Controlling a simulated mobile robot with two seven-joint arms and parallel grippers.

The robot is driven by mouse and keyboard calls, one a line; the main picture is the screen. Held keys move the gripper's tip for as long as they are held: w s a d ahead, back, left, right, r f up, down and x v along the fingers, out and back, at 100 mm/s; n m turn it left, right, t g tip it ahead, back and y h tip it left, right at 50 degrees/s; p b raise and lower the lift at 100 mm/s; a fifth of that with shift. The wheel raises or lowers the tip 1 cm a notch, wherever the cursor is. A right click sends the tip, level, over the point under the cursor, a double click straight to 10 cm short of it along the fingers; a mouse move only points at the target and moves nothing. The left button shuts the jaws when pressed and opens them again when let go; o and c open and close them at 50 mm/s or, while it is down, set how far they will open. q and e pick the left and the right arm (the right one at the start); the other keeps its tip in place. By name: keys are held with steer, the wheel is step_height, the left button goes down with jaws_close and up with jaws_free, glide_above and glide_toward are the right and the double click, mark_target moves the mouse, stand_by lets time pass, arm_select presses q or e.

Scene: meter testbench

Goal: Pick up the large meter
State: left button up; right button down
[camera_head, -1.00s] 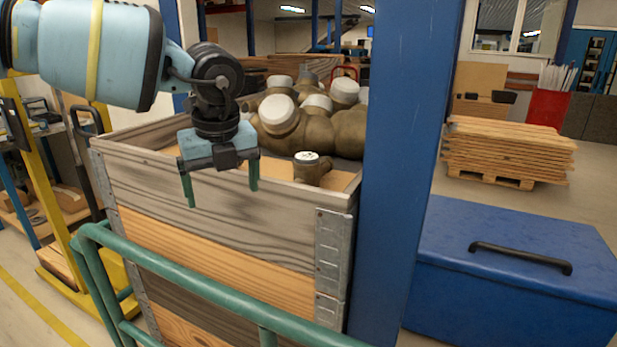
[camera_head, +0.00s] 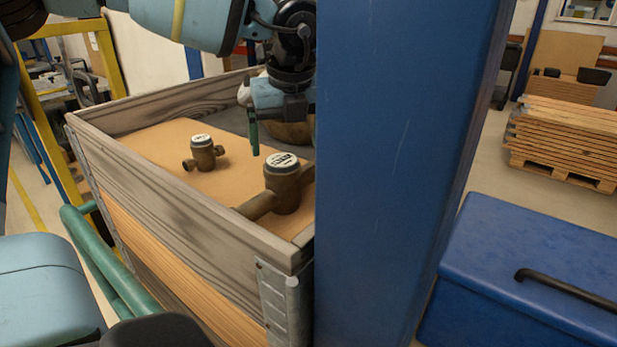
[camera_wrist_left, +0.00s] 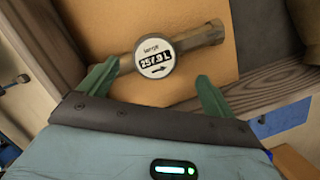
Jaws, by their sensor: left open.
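The large meter (camera_head: 285,185), brown with a round white-faced top, stands in the wooden crate near its front right corner. My left gripper (camera_head: 270,115) is open above and just behind it in the head view. The blue pillar hides part of the gripper. In the left wrist view, a meter (camera_wrist_left: 157,57) with a white dial and a pipe on each side lies ahead of the open fingers (camera_wrist_left: 157,75). It looks to be the large meter; the fingers do not visibly grip it. My right gripper is not in view.
A smaller meter (camera_head: 203,155) stands on the crate's brown board. The crate's wooden wall (camera_head: 170,190) runs along the front. The blue pillar (camera_head: 400,150) stands close on the right. A blue box (camera_head: 530,270) and stacked pallets (camera_head: 565,140) are further right.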

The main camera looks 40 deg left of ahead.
mark_target(281, 160)
arm_select(q)
steer(key=shift+w, duration=0.2)
steer(key=shift+s, duration=0.2)
steer(key=shift+s+f, duration=0.15)
steer(key=shift+x, duration=1.1)
steer(key=x, duration=0.2)
steer(key=p+x, duration=0.1)
steer(key=x, duration=0.1)
steer(key=shift+s+a, duration=0.15)
steer(key=shift+a, duration=0.2)
steer(key=shift+a+f, duration=0.1)
steer(key=shift+f, duration=0.4)
steer(key=shift+c, duration=0.4)
